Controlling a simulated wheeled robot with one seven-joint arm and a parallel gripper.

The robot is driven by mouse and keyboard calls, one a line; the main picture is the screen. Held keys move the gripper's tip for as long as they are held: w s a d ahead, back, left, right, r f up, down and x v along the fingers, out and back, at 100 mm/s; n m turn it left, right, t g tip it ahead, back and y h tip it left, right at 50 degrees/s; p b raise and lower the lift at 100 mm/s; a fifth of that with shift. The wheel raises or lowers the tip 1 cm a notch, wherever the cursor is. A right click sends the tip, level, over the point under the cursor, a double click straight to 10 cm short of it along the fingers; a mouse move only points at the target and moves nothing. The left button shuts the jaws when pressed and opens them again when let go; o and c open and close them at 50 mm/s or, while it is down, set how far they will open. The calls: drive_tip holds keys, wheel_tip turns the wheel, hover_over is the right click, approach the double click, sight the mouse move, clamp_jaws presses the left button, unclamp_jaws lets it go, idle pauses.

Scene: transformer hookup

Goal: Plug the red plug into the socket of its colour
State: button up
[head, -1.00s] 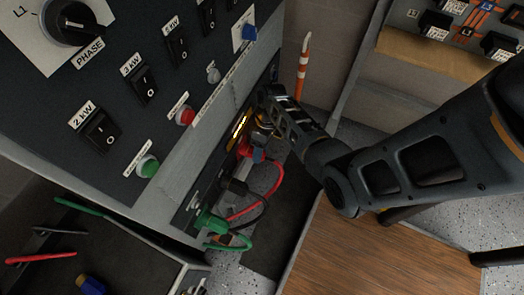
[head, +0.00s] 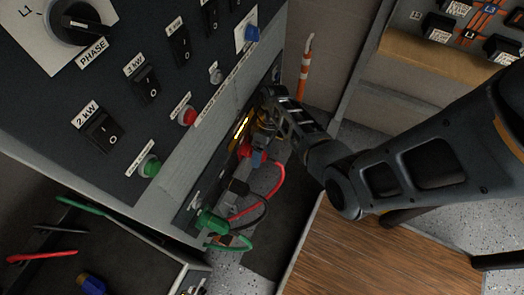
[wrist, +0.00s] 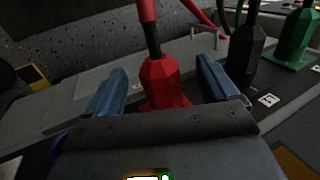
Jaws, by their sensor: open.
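The red plug (wrist: 165,82) stands between my gripper's (wrist: 162,68) two blue fingers in the wrist view. The fingers are open, with a visible gap on each side of the plug. Its cable rises from its top. The plug stands at the socket panel in line with the other plugs; its lower end is hidden by my gripper body, so I cannot tell how deep it sits. In the head view the red plug (head: 245,151) shows at the low panel, beside a blue fingertip of my gripper (head: 258,156).
A black plug (wrist: 244,57) and a green plug (wrist: 294,42) stand in the same row, to the right in the wrist view. Their cables loop beside the panel in the head view. The switch cabinet (head: 180,130) rises close on the left. A wooden top (head: 370,255) lies lower right.

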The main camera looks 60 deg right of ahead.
drive_tip(key=p+v, duration=0.5)
drive_tip(key=v, duration=0.2)
idle(0.7)
drive_tip(key=p+v, duration=0.1)
drive_tip(key=v, duration=0.6)
drive_tip(key=shift+r, duration=0.35)
drive_tip(key=shift+s, duration=0.1)
